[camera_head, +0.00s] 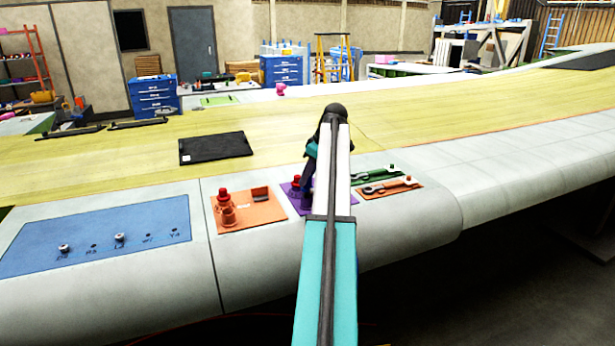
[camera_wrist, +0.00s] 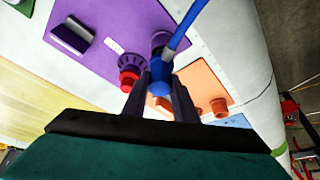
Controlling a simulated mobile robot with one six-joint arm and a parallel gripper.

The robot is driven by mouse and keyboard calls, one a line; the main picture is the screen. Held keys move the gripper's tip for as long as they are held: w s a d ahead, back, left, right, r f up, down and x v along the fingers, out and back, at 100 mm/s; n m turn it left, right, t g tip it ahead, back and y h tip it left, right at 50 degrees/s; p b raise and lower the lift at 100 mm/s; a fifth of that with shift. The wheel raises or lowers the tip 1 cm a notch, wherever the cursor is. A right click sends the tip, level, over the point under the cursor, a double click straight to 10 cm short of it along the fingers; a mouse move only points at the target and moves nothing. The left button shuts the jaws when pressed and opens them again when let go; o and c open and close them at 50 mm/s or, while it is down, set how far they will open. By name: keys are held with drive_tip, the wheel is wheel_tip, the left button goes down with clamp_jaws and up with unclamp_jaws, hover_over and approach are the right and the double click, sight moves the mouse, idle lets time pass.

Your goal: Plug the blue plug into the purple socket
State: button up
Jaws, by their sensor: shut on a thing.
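My gripper (camera_wrist: 160,82) is shut on the blue plug (camera_wrist: 159,88), between its two dark fingers in the wrist view. A blue cable (camera_wrist: 187,25) rises from beside the plug toward the top edge. The purple panel (camera_wrist: 110,25) lies just beyond the fingertips. A purple socket (camera_wrist: 157,39) stands on it close to the plug, partly covered by the cable. I cannot tell whether plug and socket touch. A red knob (camera_wrist: 129,78) with a purple ridged collar is left of the fingers. In the head view my arm hides most of the purple panel (camera_head: 289,190).
An orange panel (camera_head: 262,212) with red-orange fittings is left of the purple one. Green (camera_head: 356,176) and orange (camera_head: 375,191) panels with wrenches are on the right. A blue panel (camera_head: 110,235) and black tablet-like plate (camera_head: 215,148) also lie on the wing.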

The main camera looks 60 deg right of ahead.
drive_tip(key=shift+f+b, duration=0.3)
drive_tip(key=shift+f, duration=0.55)
idle(0.4)
drive_tip(key=o, duration=1.1)
drive_tip(key=shift+r, duration=0.15)
drive_tip(key=b+v, duration=0.4)
drive_tip(key=v, duration=0.9)
drive_tip(key=shift+r, duration=0.25)
drive_tip(key=shift+s+a, duration=0.1)
